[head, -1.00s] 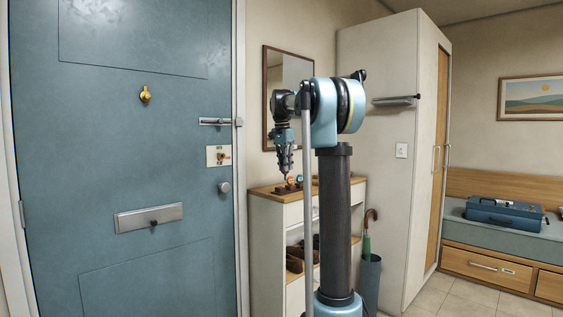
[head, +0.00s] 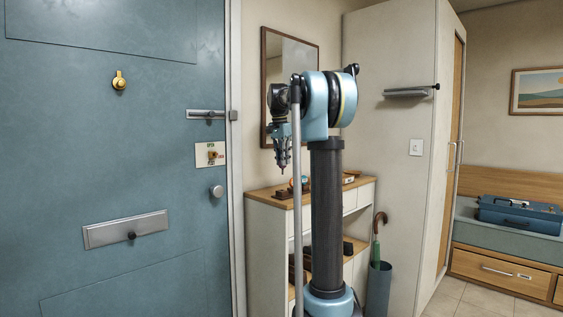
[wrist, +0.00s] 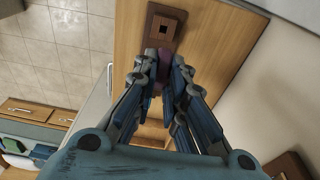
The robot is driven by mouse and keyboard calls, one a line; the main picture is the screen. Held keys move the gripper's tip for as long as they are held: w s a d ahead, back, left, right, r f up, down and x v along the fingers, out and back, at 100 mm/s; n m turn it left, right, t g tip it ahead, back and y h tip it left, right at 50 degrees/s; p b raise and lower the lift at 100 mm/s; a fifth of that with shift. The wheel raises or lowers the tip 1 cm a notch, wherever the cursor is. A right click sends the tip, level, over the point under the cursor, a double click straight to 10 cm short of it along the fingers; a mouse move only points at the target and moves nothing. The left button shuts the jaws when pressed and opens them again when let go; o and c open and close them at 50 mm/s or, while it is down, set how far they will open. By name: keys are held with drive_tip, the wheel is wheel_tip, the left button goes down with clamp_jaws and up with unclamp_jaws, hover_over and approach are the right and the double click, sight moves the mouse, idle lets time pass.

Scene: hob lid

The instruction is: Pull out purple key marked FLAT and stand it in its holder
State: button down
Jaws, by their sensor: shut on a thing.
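My gripper (head: 283,168) hangs pointing down above the top of the white shelf unit. A dark brown wooden block with a square hole (wrist: 164,37), likely the holder, lies just beyond the fingertips. A brown block (head: 280,194) also shows on the shelf top under my gripper.
A mirror (head: 300,70) hangs behind. The blue door (head: 120,150) with a lock plate (head: 209,154) is at left; an umbrella stand (head: 378,287) is at right.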

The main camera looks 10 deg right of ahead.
sight(282, 168)
drive_tip(key=shift+a+r, duration=0.1)
drive_tip(key=shift+a, duration=0.05)
drive_tip(key=shift+s+f, duration=0.1)
drive_tip(key=shift+f, duration=2.75)
drive_tip(key=shift+f, duration=1.85)
drive_tip(key=c, duration=1.6)
unclamp_jaws()
drive_tip(key=shift+o, duration=0.2)
drive_tip(key=shift+r, duration=0.15)
drive_tip(key=r, duration=0.4)
drive_tip(key=a+r, duration=0.1)
drive_tip(key=r, duration=0.2)
drive_tip(key=s+r, duration=0.1)
drive_tip(key=r, duration=0.3)
drive_tip(key=shift+a+r, duration=0.15)
drive_tip(key=shift+r, duration=0.15)
